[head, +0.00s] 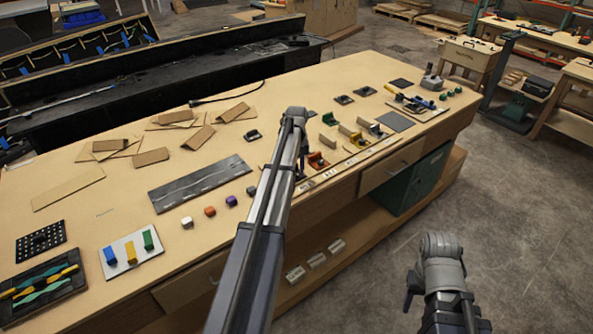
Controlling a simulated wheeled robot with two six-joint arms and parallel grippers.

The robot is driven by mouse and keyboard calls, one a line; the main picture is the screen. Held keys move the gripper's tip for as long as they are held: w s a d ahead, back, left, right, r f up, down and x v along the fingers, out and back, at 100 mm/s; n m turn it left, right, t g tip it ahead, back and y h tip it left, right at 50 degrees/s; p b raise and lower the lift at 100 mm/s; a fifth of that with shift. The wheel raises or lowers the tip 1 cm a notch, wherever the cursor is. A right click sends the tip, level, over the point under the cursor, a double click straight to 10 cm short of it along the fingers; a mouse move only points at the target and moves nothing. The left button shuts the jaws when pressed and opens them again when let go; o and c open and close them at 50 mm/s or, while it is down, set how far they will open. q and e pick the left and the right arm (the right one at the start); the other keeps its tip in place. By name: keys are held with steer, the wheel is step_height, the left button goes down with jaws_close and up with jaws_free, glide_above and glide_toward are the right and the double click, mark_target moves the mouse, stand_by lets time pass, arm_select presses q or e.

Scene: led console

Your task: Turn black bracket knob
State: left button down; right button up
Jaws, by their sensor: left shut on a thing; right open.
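Loose black bracket-like pieces lie elsewhere: one left of my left arm (253,135) and others farther back (344,99). My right gripper (412,289) is open and empty, off the bench's front side above the floor.
The wooden bench (75,190) also holds a yellow bracket (358,141), a green block (328,118), a dark grey strip panel (199,184), several coloured cubes and cardboard pieces. A tool tray (40,292) lies at the near left. The floor (510,215) to the right is clear.

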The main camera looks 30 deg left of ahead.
arm_select(q)
steer(key=m, duration=0.4)
steer(key=shift+w+m, duration=0.1)
steer(key=shift+m, duration=0.2)
steer(key=m, duration=1)
steer(key=shift+m, duration=0.3)
steer(key=shift+a+m, duration=0.1)
steer(key=shift+m, duration=2.1)
steer(key=shift+r+m, duration=0.1)
steer(key=shift+m, duration=0.4)
steer(key=c, duration=0.9)
jaws_free()
steer(key=shift+r, duration=0.1)
